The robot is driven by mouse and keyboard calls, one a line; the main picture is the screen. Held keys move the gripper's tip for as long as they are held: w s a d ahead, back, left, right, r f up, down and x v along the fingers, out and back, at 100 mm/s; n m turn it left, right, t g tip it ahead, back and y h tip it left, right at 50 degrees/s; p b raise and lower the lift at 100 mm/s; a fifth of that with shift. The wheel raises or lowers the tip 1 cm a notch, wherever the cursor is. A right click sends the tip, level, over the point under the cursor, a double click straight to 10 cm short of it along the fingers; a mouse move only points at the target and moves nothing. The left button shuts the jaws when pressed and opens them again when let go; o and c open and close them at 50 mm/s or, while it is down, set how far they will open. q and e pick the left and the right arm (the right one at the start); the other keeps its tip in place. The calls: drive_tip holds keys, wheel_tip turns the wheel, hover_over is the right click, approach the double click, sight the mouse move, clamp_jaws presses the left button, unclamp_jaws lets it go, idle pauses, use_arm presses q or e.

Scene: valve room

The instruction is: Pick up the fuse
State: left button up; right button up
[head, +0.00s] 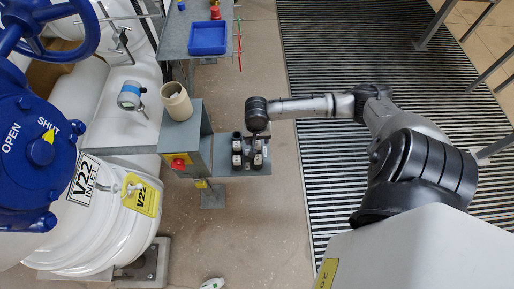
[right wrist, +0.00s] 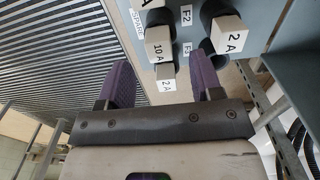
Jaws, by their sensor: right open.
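Several fuses with pale labelled caps and black bodies sit in a grey fuse panel. In the head view they cluster around the near fuse (head: 237,160), below my right gripper (head: 257,137). In the right wrist view a 10 A fuse (right wrist: 158,45) and a 2 A fuse (right wrist: 229,37) stand at the top, with another 2 A fuse (right wrist: 167,84) between and beyond the dark purple fingers. My right gripper (right wrist: 163,76) is open and empty, facing the panel. Contact with any fuse cannot be told. My left gripper is out of view.
The fuse panel's grey plate (head: 255,170) joins a grey box with a red knob (head: 178,163). A beige cup (head: 176,101) stands on the box. A blue tray (head: 208,37) lies on a shelf behind. A large blue valve wheel (head: 45,25) and white pipes fill the left.

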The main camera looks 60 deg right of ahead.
sight(257, 143)
drive_tip(key=shift+d+f+b, duration=0.15)
drive_tip(key=shift+f+b, duration=2.1)
drive_tip(key=shift+f, duration=0.35)
drive_tip(key=c, duration=1)
drive_tip(key=shift+r, duration=0.15)
